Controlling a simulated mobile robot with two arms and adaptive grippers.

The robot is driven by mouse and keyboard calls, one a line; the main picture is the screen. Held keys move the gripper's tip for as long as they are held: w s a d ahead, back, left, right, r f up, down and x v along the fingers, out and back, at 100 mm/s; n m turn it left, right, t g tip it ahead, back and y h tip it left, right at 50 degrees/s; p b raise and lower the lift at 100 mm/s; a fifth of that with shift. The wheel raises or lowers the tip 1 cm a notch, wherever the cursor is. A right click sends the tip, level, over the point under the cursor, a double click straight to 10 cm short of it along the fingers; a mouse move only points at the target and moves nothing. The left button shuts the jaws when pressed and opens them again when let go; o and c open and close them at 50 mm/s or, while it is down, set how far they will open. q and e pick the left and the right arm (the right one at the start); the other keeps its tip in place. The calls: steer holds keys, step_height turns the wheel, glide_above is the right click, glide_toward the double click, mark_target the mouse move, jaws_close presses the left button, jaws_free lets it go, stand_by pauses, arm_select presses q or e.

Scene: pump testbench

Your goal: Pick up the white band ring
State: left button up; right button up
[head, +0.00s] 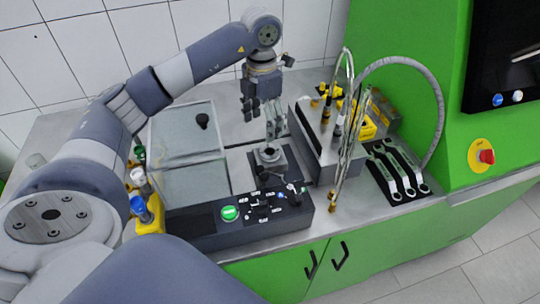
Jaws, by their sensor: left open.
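I cannot clearly make out the white band ring. A white-topped piece (139,178) stands in the yellow holder (153,222) at the left, between a green-topped and a blue-topped piece; I cannot tell whether it is the ring. My left gripper (262,114) is open and points down over the middle of the bench, above and behind a dark mount with a grey round part (268,155). Nothing shows clearly in its jaws. The holder is far to the left of this gripper, and my left arm passes close beside it. My right gripper is not in view.
A black control box (185,222) with a green button lies at the front. A clear-lidded tray (188,150) is left of the gripper. A metal block with tall hoses (428,85) and a black mat with wrenches (392,170) are at the right. A tiled wall stands behind.

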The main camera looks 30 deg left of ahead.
arm_select(q)
steer(key=p, duration=0.1)
glide_above(267, 149)
steer(key=s, duration=0.2)
step_height(267, 149, down, 4)
steer(key=shift+d+f, duration=0.1)
steer(key=shift+d, duration=0.05)
steer(key=f+p, duration=0.2)
steer(key=f, duration=0.1)
steer(key=d+f+p, duration=0.1)
steer(key=f, duration=0.1)
steer(key=shift+w, duration=0.3)
steer(key=shift+a+f, duration=0.1)
steer(key=shift+f, duration=0.15)
steer(key=c, duration=1.1)
steer(key=shift+c, duration=0.9)
